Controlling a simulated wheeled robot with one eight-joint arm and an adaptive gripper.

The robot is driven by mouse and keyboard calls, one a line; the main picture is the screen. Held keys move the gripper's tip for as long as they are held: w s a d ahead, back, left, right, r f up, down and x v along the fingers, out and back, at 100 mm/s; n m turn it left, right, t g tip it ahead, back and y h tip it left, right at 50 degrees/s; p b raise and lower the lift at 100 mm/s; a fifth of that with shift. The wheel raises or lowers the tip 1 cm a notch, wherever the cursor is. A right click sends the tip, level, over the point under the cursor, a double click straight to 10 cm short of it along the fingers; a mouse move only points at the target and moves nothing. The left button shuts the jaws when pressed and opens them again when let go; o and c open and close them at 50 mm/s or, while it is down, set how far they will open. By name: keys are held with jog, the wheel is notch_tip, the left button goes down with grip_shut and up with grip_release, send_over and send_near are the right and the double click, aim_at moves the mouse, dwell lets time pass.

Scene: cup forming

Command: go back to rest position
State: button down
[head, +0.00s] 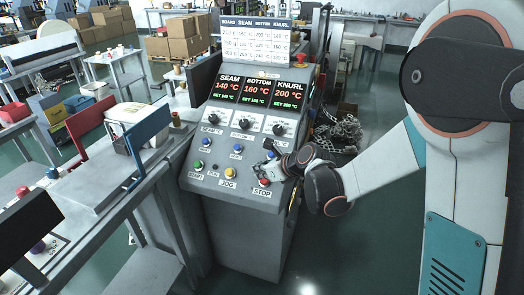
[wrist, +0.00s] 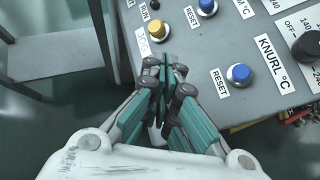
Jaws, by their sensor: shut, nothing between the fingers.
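My gripper (head: 270,147) is in front of the right part of the grey control console (head: 240,192) in the head view, close to its sloped panel. In the wrist view my gripper (wrist: 165,72) has its fingers together with nothing between them. The fingertips are near the panel's lower edge, below the yellow JOG button (wrist: 157,29). I cannot tell whether they touch the panel. The red STOP button (head: 264,183) shows just below the gripper in the head view. It is hidden in the wrist view.
The console displays (head: 262,92) read SEAM 140, BOTTOM 160 and KNURL 200 °C. Blue reset buttons (wrist: 239,74) and a black knob (wrist: 307,46) stand out from the panel. A workbench (head: 90,205) is left of the console. Floor is clear in front.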

jog(key=s+d+r+n+h, duration=0.4)
jog(key=s+d+r+n, duration=0.65)
jog(key=s+n, duration=0.3)
jog(key=s+d+n+h, duration=0.1)
jog(key=s+d+n, duration=0.3)
jog(key=s+n, duration=0.2)
jog(key=s+d+n+h, duration=0.2)
jog(key=s+d+n, duration=0.3)
jog(key=s, duration=0.6)
jog(key=shift+r+n, duration=0.35)
jog(key=shift+n, duration=0.8)
